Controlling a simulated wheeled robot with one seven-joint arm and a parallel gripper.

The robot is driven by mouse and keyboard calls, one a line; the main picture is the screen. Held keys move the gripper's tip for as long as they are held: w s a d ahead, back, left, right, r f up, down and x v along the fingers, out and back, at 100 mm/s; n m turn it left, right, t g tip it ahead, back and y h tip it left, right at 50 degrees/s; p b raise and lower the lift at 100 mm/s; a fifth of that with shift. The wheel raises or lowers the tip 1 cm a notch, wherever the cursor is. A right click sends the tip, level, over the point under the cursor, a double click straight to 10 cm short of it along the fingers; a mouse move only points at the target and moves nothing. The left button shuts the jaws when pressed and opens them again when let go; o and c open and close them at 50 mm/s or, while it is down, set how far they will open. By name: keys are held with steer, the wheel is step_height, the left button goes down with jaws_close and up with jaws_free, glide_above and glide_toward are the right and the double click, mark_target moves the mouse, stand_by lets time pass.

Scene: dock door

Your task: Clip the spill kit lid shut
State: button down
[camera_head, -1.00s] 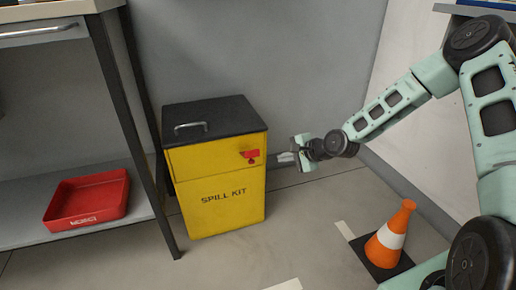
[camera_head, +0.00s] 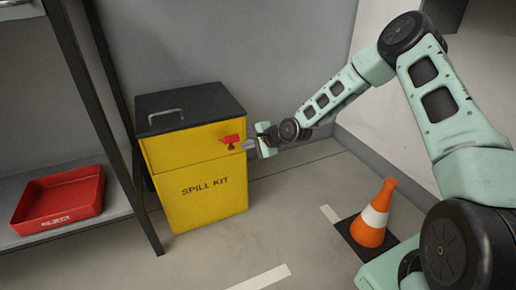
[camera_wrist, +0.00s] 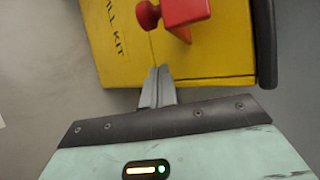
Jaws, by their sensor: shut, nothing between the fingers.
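The yellow spill kit box (camera_head: 205,190) stands on the floor against the wall, with its black lid (camera_head: 200,104) lying down flat on top. A red clip (camera_head: 231,141) is on the upper right of its front face. In the wrist view the red clip (camera_wrist: 184,14), with its round knob, is at the top, and the yellow box (camera_wrist: 125,55) lies behind it. My gripper (camera_head: 246,145) is just right of the clip. Its fingertips (camera_wrist: 158,72) are together, empty, and point at the box just below the clip in the wrist view. I cannot tell whether they touch.
An orange and white cone (camera_head: 372,217) stands on the floor at right, below my arm. A red reject tray (camera_head: 60,200) sits on the shelf at left, beside a dark shelf post. The floor in front of the box is clear.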

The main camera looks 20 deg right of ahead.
mark_target(229, 141)
steer(key=shift+s+a+r+b, duration=0.2)
steer(key=shift+s+a+b, duration=0.05)
steer(key=shift+a, duration=0.3)
steer(key=shift+s+a+r+b, duration=0.2)
steer(key=shift+a+b, duration=0.05)
steer(key=shift+a, duration=0.3)
steer(key=shift+s+a+r+b, duration=0.2)
steer(key=shift+s+a+b, duration=0.05)
steer(key=shift+a, duration=0.3)
steer(key=shift+r+p, duration=0.15)
steer(key=shift+p, duration=0.15)
steer(key=shift+r+g+p, duration=0.15)
steer(key=shift+g+p, duration=0.15)
steer(key=shift+p, duration=0.35)
